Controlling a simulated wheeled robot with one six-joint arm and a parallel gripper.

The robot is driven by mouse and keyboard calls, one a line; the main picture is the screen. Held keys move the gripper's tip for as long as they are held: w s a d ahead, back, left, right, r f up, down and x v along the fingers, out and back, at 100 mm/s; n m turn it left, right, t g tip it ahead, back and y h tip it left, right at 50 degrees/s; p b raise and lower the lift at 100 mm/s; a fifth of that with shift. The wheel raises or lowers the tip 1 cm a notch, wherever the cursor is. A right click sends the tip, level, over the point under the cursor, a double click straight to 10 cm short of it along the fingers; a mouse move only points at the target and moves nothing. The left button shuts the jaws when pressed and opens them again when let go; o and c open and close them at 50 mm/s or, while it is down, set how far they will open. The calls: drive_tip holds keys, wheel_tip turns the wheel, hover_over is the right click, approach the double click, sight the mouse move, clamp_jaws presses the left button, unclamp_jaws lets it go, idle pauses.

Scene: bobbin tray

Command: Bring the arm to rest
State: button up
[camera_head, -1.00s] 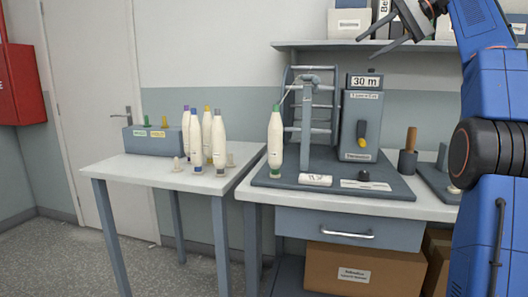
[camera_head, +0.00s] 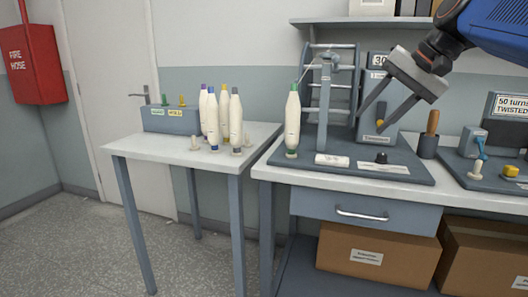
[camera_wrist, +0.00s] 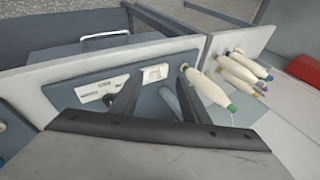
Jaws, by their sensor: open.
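My gripper (camera_head: 387,118) hangs at the upper right of the head view, in front of the winding machine. Its two fingers are spread apart with nothing between them. In the wrist view my gripper (camera_wrist: 155,97) also shows open and empty, above the dark base plate of the bench. My blue arm reaches in from the upper right of the head view.
A white bobbin with a green tip (camera_head: 292,122) stands on the base plate (camera_head: 350,164) beside the reel (camera_head: 325,95). Several bobbins (camera_head: 222,118) stand on the left table (camera_head: 150,147). A wooden-handled tool (camera_head: 432,122) stands in a holder. A shelf (camera_head: 325,20) runs above.

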drive_tip(key=s+f+n+h, duration=0.1)
drive_tip(key=s+f, duration=0.6)
drive_tip(key=f, duration=0.4)
drive_tip(key=s+d+f+n+h, duration=0.1)
drive_tip(key=s+f+n+h, duration=0.1)
drive_tip(key=s+f, duration=0.6)
drive_tip(key=s+d+f+n+h, duration=0.1)
drive_tip(key=s+f+n, duration=0.1)
drive_tip(key=s+f, duration=0.6)
wheel_tip(320, 180, down, 8)
drive_tip(key=shift+s+d+r+g+h, duration=0.2)
drive_tip(key=shift+d+g+h, duration=0.1)
drive_tip(key=shift+h, duration=0.1)
idle(0.5)
